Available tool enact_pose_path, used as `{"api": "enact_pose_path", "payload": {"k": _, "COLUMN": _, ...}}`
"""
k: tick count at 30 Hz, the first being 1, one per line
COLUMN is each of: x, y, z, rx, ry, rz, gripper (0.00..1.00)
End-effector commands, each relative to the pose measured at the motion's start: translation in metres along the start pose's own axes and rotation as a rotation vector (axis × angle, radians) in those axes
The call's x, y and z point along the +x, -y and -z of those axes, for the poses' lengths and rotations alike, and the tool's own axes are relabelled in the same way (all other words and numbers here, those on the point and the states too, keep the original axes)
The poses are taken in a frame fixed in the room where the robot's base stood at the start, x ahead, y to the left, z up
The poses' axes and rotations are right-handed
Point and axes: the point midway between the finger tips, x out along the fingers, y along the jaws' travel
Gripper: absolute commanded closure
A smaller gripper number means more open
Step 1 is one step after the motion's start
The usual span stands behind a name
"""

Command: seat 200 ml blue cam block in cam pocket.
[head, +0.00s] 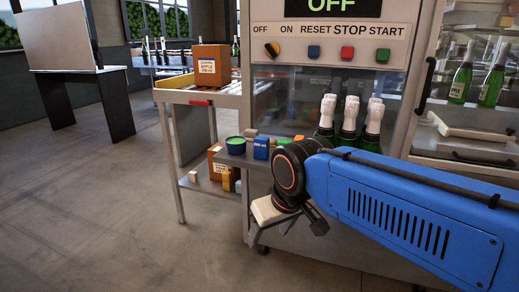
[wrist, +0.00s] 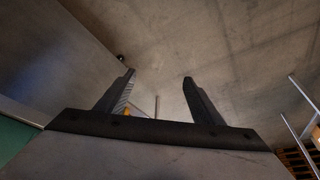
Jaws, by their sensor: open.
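A blue block (head: 261,148) with a pale label stands on the small ledge at the front of the machine, just left of my arm's wrist joint. I cannot read its label, so I cannot tell if it is the 200 ml one. The cam pocket is not identifiable in either view. My gripper (wrist: 158,78) is open in the wrist view, with nothing between its two dark fingers and bare floor beyond. In the head view my gripper end hangs in front of the machine, below the ledge and right of the blue block. My blue arm hides part of the ledge.
Foiled bottles (head: 348,122) stand behind my arm. A side table (head: 178,96) holds a cardboard box (head: 211,64). A lower shelf holds more boxes. Floor at left is clear.

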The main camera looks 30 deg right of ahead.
Motion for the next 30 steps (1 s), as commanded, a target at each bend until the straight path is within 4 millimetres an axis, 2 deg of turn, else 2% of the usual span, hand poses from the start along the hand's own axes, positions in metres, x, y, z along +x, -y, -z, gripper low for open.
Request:
{"api": "enact_pose_path", "payload": {"k": 7, "x": -0.023, "y": -0.005, "z": 0.037, "rx": 0.07, "ry": 0.032, "rz": -0.011, "gripper": 0.39}}
{"api": "enact_pose_path", "payload": {"k": 11, "x": -0.039, "y": -0.009, "z": 0.065, "rx": 0.123, "ry": 0.055, "rz": -0.019, "gripper": 0.39}}
{"api": "enact_pose_path", "payload": {"k": 21, "x": -0.092, "y": -0.035, "z": 0.176, "rx": 0.348, "ry": 0.154, "rz": -0.059, "gripper": 0.39}}
{"api": "enact_pose_path", "payload": {"k": 30, "x": -0.124, "y": -0.07, "z": 0.27, "rx": 0.557, "ry": 0.241, "rz": -0.104, "gripper": 0.39}}
